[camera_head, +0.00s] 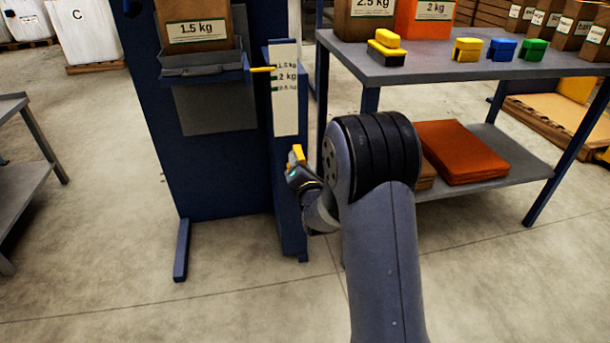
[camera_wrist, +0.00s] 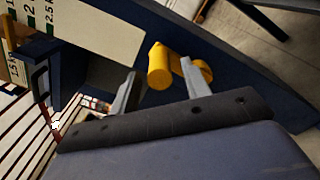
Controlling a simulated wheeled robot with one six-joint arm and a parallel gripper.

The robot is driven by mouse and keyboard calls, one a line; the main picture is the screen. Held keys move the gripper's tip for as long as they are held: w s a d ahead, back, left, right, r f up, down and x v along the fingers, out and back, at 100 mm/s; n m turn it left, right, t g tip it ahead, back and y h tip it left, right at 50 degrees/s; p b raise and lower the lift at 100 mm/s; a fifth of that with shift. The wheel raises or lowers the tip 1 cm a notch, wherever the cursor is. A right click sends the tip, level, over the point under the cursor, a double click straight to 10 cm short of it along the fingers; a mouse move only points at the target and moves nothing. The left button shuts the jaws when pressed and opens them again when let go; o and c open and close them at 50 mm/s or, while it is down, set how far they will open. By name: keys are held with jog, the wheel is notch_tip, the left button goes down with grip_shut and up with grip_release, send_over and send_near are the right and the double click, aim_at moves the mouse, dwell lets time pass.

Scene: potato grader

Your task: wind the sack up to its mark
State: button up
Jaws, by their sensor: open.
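A brown paper sack (camera_head: 197,22) labelled 1.5 kg stands on the grey tray (camera_head: 203,72) of a dark blue stand. A yellow pointer (camera_head: 262,69) reaches from the tray to the white scale (camera_head: 286,110), near its 1.5 kg mark. The scale also marks 2 kg and 2.5 kg. My gripper (camera_head: 297,168) is at the stand's narrow right post. In the wrist view my gripper (camera_wrist: 159,68) is open, with the round yellow crank knob (camera_wrist: 159,72) between its fingers. Whether the fingers touch it I cannot tell. Another yellow part shows behind the right finger.
A grey table (camera_head: 450,66) to the right holds sacks and yellow, blue and green blocks. Its lower shelf carries a stack of orange-red sacks (camera_head: 460,152). Another grey table (camera_head: 18,178) stands at the left edge. The floor in front is clear.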

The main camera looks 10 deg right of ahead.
jog(key=s+p, duration=0.1)
jog(key=s, duration=0.7)
jog(key=w+b, duration=0.2)
jog(key=w, duration=0.7)
jog(key=shift+w+f, duration=0.1)
jog(key=shift+w, duration=0.8)
jog(key=shift+d, duration=0.1)
jog(key=shift+s, duration=0.1)
